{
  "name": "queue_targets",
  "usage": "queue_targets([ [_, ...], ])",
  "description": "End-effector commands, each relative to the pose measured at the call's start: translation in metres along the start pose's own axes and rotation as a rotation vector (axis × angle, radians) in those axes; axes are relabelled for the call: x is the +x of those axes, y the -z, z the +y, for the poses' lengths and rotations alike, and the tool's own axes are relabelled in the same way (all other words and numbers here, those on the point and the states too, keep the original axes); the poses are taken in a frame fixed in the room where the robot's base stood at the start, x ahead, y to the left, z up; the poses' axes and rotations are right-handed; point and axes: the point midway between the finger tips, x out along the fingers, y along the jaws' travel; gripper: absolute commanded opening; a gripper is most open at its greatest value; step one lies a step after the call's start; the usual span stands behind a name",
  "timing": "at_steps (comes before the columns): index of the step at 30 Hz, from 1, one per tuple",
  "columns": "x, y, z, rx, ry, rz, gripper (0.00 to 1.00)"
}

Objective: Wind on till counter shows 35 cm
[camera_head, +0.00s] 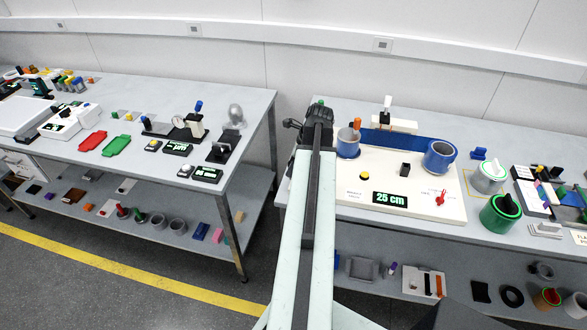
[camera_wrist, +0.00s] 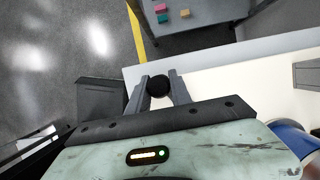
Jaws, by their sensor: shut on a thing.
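The winding device has a cream base (camera_head: 360,187) with a blue-grey left spool (camera_head: 348,148) and right spool (camera_head: 438,158). A blue band (camera_head: 397,139) runs between the spools. Its counter (camera_head: 390,199) shows 25 cm in green. My gripper (camera_wrist: 160,86) is shut on a round black knob (camera_wrist: 158,86), which sits between the two fingertips in the wrist view. In the head view, my gripper (camera_head: 318,112) is at the left end of the device, and my arm hides the knob and the fingertips.
A red switch (camera_head: 440,198) and a yellow button (camera_head: 365,171) are on the base. A green-rimmed pot (camera_head: 501,214) and a grey pot (camera_head: 488,178) stand to its right. Another bench (camera_head: 225,120) stands left, across a floor gap. Lower shelves hold small parts.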

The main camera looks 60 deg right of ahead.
Motion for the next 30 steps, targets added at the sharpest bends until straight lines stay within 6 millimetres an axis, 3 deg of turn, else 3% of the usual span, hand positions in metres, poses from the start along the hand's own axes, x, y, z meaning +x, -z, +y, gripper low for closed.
queue_targets([
  [5, 0.002, -0.005, -0.022, 0.002, 0.005, 0.004, 0.00],
  [16, 0.003, -0.006, -0.025, 0.002, 0.003, 0.005, 0.00],
  [24, 0.003, -0.005, -0.052, 0.002, 0.003, 0.006, 0.00],
  [30, 0.002, -0.005, -0.056, 0.002, 0.003, 0.006, 0.00],
])
